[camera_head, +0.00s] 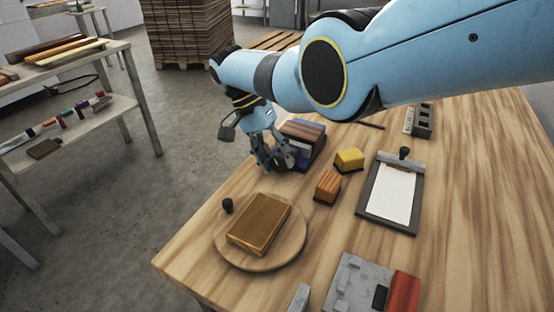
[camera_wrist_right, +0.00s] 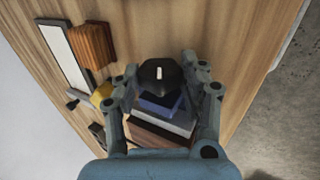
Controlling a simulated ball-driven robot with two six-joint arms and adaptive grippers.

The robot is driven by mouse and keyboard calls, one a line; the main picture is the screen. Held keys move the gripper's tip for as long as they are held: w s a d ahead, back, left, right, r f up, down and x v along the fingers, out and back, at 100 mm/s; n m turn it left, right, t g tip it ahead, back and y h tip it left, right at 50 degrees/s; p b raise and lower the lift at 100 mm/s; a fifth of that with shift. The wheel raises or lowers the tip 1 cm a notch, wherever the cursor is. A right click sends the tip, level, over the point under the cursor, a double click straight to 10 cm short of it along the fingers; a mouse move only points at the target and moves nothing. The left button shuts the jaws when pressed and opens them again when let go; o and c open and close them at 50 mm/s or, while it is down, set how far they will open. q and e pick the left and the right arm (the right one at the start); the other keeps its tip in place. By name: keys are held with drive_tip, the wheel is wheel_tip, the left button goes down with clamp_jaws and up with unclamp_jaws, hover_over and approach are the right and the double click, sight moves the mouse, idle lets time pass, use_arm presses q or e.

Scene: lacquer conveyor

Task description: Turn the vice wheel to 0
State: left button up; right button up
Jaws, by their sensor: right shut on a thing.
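The vice (camera_head: 308,133) is a layered block of blue, grey and brown at the table's far left edge. In the wrist view its body (camera_wrist_right: 160,125) lies between my fingers. Its black wheel (camera_wrist_right: 160,78) carries a short white mark, which points up and down in that view. My right gripper (camera_head: 279,163) reaches down at the vice's near left end and is shut on the wheel. In the wrist view the right gripper (camera_wrist_right: 160,72) has one finger on each side of the wheel. No scale or number is readable. My left gripper is not in view.
A yellow block (camera_head: 349,158) and an orange-brown block (camera_head: 327,188) stand right of the vice. A clipboard (camera_head: 369,217) lies further right. A round board (camera_head: 298,249) with a brown slab (camera_head: 259,222) is nearer. A grey-and-red item (camera_head: 402,294) sits at the front.

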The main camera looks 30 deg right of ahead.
drive_tip(key=o, duration=1.2)
drive_tip(key=v, duration=1.2)
